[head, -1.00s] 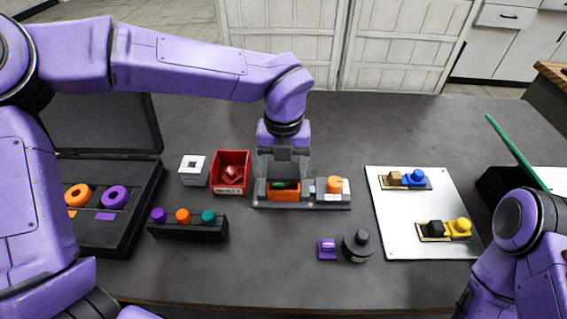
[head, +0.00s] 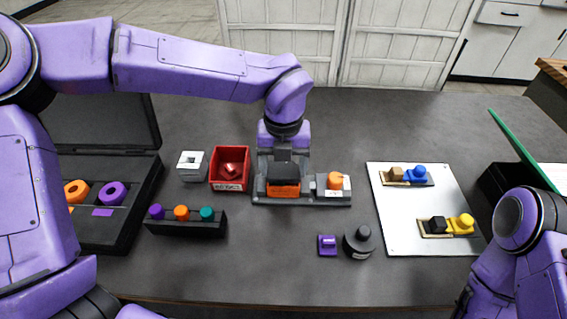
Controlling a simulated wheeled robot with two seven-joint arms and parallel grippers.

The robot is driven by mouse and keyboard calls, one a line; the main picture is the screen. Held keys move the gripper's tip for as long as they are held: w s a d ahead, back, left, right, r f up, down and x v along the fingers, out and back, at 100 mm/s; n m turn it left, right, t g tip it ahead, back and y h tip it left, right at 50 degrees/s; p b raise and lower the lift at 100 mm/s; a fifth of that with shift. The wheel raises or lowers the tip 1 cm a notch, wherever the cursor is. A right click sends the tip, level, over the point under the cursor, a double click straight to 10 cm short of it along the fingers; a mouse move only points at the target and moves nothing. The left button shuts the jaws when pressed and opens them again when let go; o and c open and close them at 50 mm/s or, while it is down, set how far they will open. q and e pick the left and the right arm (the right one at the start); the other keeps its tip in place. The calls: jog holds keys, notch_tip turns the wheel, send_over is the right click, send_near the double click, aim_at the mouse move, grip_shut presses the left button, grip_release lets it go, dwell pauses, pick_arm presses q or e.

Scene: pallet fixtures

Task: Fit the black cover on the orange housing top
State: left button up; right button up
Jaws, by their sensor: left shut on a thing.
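The orange housing (head: 284,190) sits on the left part of a grey fixture base (head: 310,202) in the middle of the table. The black cover (head: 284,174) is directly over the housing's top, and only the housing's front face shows below it. I cannot tell whether the cover is fully seated. My left gripper (head: 284,162) points straight down and is shut on the cover; its fingers are partly hidden against the dark parts. My right arm shows at the lower right, but its gripper is out of view.
An orange knob (head: 335,180) stands on the base's right part. A red bin (head: 230,183) and white block (head: 192,166) are to the left, a peg rack (head: 186,228) nearer. A purple block (head: 327,245) and dark round part (head: 358,246) lie in front. A white board (head: 410,210) is right.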

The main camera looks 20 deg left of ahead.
pick_arm(q)
jog(key=shift+f+b, duration=0.4)
jog(key=shift+f, duration=0.2)
dwell(0.4)
jog(key=o, duration=1)
jog(key=shift+c, duration=0.8)
jog(key=shift+r, duration=0.1)
notch_tip(320, 180, up, 8)
jog(key=p, duration=0.7)
